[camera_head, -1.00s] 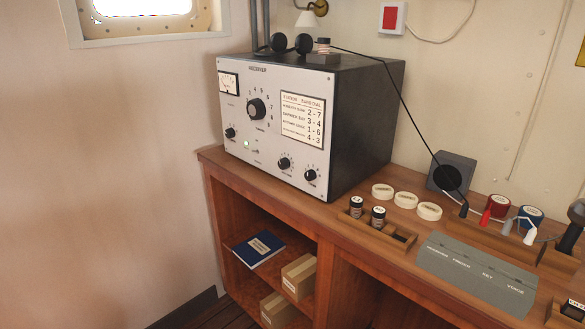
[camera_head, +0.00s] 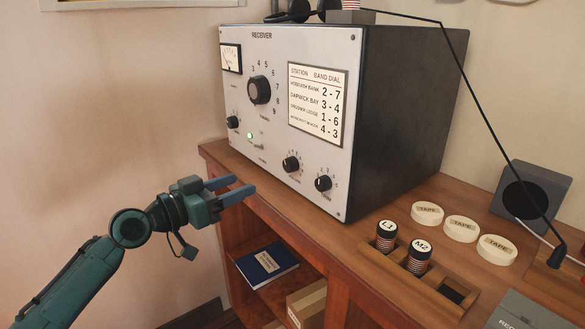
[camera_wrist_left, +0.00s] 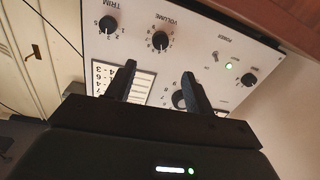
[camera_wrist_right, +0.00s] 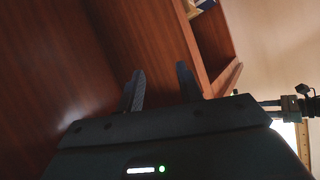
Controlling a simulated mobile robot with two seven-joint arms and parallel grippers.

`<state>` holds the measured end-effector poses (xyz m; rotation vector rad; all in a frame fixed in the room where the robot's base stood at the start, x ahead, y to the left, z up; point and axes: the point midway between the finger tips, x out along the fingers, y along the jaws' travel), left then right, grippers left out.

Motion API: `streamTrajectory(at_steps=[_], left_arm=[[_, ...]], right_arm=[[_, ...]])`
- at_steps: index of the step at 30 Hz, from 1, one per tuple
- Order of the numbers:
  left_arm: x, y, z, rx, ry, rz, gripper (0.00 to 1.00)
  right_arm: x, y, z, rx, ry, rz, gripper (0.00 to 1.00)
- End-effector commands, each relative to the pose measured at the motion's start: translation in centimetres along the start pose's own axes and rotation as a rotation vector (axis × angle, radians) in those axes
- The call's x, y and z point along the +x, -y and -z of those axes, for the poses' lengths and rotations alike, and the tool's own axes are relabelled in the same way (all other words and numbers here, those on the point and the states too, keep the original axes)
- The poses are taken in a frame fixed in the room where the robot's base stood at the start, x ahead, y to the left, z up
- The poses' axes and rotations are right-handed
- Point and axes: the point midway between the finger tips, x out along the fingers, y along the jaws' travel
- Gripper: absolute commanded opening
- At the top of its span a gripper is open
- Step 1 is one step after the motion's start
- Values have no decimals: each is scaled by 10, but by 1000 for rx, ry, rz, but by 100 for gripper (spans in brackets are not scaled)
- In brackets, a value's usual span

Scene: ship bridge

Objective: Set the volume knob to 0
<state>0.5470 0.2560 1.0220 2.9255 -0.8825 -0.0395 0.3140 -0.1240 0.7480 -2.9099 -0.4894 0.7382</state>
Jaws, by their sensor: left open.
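The grey receiver (camera_head: 290,110) stands on the wooden counter. Its black volume knob (camera_head: 291,164) is on the lower front panel, left of the trim knob (camera_head: 323,183). In the left wrist view the panel is upside down, with the volume knob (camera_wrist_left: 160,40) beyond the fingertips. The knob's exact setting is too small to read. My left gripper (camera_head: 244,188) is open and empty, in front of the panel and left of the volume knob, apart from it. My right gripper (camera_wrist_right: 160,82) shows only in its wrist view, with fingers apart and empty, facing brown wood.
The large tuning knob (camera_head: 259,90), another small knob (camera_head: 233,122) and a lit green lamp (camera_head: 250,135) share the panel. Tape rolls (camera_head: 461,229) and labelled cylinders (camera_head: 387,236) in a wooden holder are to the right. A shelf below holds a blue book (camera_head: 267,262).

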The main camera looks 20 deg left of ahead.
Motion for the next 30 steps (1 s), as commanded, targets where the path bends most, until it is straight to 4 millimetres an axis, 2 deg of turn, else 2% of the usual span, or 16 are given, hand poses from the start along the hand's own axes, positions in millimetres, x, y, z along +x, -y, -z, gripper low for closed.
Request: streamTrajectory(at_steps=[7, 12, 18, 24, 30], left_arm=[[43, -1, 4, -4, -3, -1, 53], [80, -2, 4, -3, -1, -2, 53], [112, 0, 1, -3, -1, 0, 53], [126, -1, 0, -1, 1, 0, 53], [127, -1, 0, 0, 1, 0, 53]], right_arm=[[-6, 3, 8, -16, 9, -4, 36], [-8, 2, 5, -29, 27, -10, 36], [-8, 2, 5, -37, 33, -12, 36], [-8, 2, 7, -44, 31, -13, 36], [-8, 2, 8, -46, 30, -12, 36]])
